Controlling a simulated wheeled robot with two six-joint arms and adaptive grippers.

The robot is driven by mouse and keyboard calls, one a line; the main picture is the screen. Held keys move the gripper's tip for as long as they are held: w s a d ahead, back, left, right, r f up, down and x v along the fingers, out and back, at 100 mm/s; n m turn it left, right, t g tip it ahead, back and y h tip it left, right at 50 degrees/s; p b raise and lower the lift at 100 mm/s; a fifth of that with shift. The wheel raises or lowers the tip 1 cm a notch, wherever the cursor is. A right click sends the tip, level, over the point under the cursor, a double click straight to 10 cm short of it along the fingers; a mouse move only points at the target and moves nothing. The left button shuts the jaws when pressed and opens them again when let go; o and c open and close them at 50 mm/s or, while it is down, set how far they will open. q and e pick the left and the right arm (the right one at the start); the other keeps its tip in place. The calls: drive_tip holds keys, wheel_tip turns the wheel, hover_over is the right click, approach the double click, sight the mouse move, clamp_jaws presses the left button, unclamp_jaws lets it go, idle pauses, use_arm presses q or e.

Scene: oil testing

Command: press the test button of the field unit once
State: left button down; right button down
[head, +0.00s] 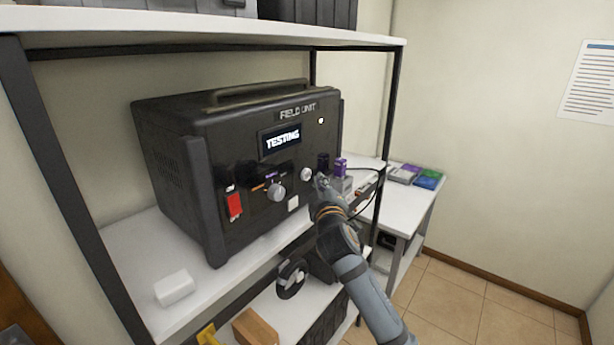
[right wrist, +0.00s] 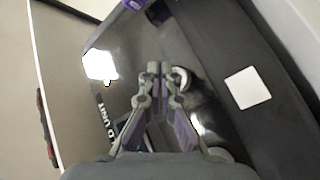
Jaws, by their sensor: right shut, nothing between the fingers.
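The field unit (head: 185,130) is a black box with a top handle on the shelf. Its display (head: 282,139) reads "TESTING". A pale round button (head: 306,174) sits on the right of its front panel; I see no readable label on it. My right gripper (head: 319,181) is shut and empty, its tips just right of this button. In the right wrist view the shut fingers (right wrist: 161,68) are beside the round button (right wrist: 182,78), partly covering it; I cannot tell whether they touch it. My left gripper is not in view.
The panel also has a red switch (head: 235,206), a knob (head: 277,192), a white square (head: 293,202) and a lit lamp (head: 321,121). A white block (head: 174,288) lies on the shelf. A dark shelf post (head: 387,150) stands right of the unit.

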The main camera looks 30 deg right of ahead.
drive_tip(key=s, duration=0.1)
drive_tip(key=s+d, duration=0.1)
drive_tip(key=s, duration=0.1)
drive_tip(key=shift+s+d, duration=0.3)
drive_tip(key=shift+s, duration=0.1)
drive_tip(key=shift+f, duration=0.1)
idle(0.4)
